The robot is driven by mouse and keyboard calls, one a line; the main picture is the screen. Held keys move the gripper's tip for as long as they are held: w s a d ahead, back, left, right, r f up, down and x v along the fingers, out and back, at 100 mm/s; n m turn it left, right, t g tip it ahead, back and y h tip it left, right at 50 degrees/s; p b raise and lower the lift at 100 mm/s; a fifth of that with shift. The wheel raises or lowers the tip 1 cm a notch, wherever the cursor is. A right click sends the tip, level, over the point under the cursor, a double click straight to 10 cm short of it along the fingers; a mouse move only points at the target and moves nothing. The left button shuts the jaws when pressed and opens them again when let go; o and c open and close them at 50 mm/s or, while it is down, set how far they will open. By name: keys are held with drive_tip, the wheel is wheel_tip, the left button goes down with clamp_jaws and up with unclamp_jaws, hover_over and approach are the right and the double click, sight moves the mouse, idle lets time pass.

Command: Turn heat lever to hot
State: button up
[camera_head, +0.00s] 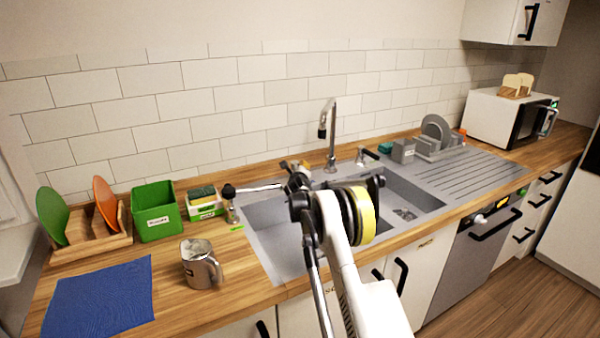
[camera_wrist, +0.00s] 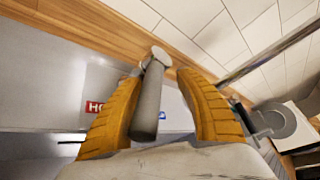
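In the wrist view a grey cylindrical lever (camera_wrist: 148,100) with a rounded silver base lies between the two yellow fingers of my gripper (camera_wrist: 162,82). The fingers are apart. The lever is close to or against the left finger, with a gap to the right finger. A red label (camera_wrist: 96,107) beginning "HO" shows left of the lever, partly hidden by the left finger. A small blue label shows just right of the lever. In the head view my gripper (camera_head: 295,172) is at the back of the sink, left of the tall faucet (camera_head: 327,130); the lever is not clearly distinguishable there.
The faucet stands close by the gripper, and a small black-handled fixture (camera_head: 368,154) is farther right. A green box (camera_head: 157,212), sponge holder (camera_head: 205,205) and metal pitcher (camera_head: 201,265) stand left of the sink (camera_head: 275,255). A dish rack (camera_head: 440,148) is on the right.

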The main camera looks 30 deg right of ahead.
drive_tip(key=shift+d+f, duration=0.1)
drive_tip(key=shift+d, duration=0.05)
drive_tip(key=shift+s, duration=0.1)
drive_tip(key=v, duration=1.2)
